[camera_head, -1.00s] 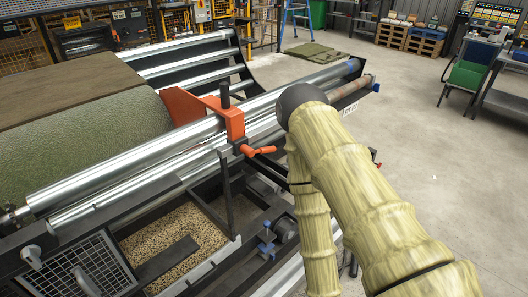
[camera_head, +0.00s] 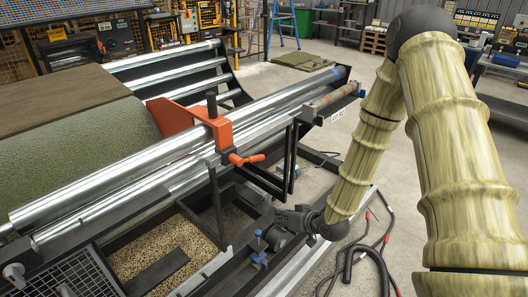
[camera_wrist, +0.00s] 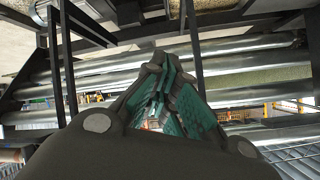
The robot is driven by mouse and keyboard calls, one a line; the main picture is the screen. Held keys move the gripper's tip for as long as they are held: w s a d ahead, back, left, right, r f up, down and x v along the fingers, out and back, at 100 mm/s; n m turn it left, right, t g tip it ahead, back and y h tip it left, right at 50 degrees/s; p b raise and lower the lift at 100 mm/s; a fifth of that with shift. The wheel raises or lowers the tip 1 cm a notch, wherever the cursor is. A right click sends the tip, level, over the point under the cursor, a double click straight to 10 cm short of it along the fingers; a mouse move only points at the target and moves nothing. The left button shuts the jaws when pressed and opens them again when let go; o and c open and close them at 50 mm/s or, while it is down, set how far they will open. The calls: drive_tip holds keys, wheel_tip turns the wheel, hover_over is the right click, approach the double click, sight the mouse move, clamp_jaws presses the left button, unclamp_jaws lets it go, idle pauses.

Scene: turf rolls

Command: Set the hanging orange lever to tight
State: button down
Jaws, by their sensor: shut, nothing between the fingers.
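The orange lever (camera_head: 248,158) sticks out to the right, roughly level, from the lower end of an orange clamp block (camera_head: 222,130) with a black knob on top. The block sits over the silver rollers. My gripper (camera_wrist: 160,65) shows in the wrist view with its teal-padded fingers brought together at the tips and nothing held. In the head view my arm bends down to a dark wrist low and to the right of the lever, apart from it; the fingers are hard to make out there. I cannot pick out the lever with certainty in the wrist view.
A black upright frame (camera_head: 291,160) stands right of the lever. Long silver rollers (camera_head: 130,180) and a green turf roll (camera_head: 85,125) lie to the left. A tray of grain (camera_head: 165,250) is below. Black and red cables (camera_head: 372,250) lie on the floor at right.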

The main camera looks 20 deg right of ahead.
sight(248, 158)
drive_tip(key=w+d+r+n+t+y, duration=0.1)
drive_tip(key=w+d+r+t, duration=0.1)
drive_tip(key=r, duration=0.8)
drive_tip(key=w+d+r+t+y, duration=0.2)
drive_tip(key=w+d+r, duration=0.2)
drive_tip(key=r, duration=0.5)
drive_tip(key=w, duration=0.2)
drive_tip(key=shift+w+d+r+n+t+y, duration=0.15)
drive_tip(key=shift+w+r+n+t+y, duration=0.15)
drive_tip(key=shift+w+r+n+t, duration=0.1)
drive_tip(key=shift+w, duration=0.1)
drive_tip(key=w+a+f+p, duration=0.4)
drive_tip(key=w+a, duration=0.2)
drive_tip(key=w, duration=0.2)
drive_tip(key=shift+w+a+f, duration=0.15)
drive_tip(key=shift+w, duration=0.15)
drive_tip(key=shift+a+f, duration=0.1)
